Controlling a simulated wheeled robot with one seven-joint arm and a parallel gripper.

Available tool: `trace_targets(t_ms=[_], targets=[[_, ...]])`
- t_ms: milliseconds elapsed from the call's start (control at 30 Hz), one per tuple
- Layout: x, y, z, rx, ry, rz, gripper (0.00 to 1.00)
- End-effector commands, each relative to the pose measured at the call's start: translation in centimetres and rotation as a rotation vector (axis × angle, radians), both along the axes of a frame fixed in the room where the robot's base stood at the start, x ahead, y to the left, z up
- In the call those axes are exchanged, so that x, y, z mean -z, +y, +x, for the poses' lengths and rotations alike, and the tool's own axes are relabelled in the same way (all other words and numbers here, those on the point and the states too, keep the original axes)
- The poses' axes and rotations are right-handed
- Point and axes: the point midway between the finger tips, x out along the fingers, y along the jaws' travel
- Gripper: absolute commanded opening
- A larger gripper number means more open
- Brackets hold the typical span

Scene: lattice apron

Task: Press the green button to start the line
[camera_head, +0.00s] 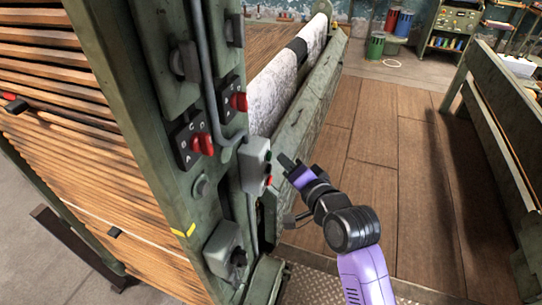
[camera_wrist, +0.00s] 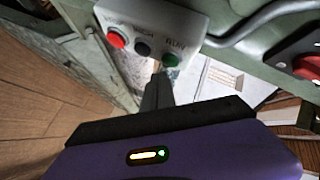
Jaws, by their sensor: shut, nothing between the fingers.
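A grey button box (camera_head: 255,165) is fixed to the side of the green machine post. In the wrist view the box (camera_wrist: 150,18) carries a red button (camera_wrist: 117,40), a black button (camera_wrist: 143,49) and a green button (camera_wrist: 171,60) in a row under blurred labels. My gripper (camera_head: 284,160) is shut and empty, its fingertips pointing at the box's button face with a small gap in the head view. In the wrist view the fingertips (camera_wrist: 158,82) end close to the green button, slightly to its left. I cannot tell whether they touch anything.
Red rotary switches (camera_head: 202,144) and (camera_head: 239,102) are on the post left of the box. A grey conduit (camera_head: 208,65) runs down to it. A white fabric roll (camera_head: 287,80) lies behind. The wooden floor (camera_head: 390,150) to the right is clear.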

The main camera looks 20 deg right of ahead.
Motion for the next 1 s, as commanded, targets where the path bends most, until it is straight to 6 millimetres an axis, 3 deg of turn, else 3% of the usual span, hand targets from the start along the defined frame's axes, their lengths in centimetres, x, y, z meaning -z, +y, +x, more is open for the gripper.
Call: trace_targets(t_ms=[1000], targets=[[-0.04, 0.7, 0.51, 0.0, 0.0, 0.0, 0.0]])
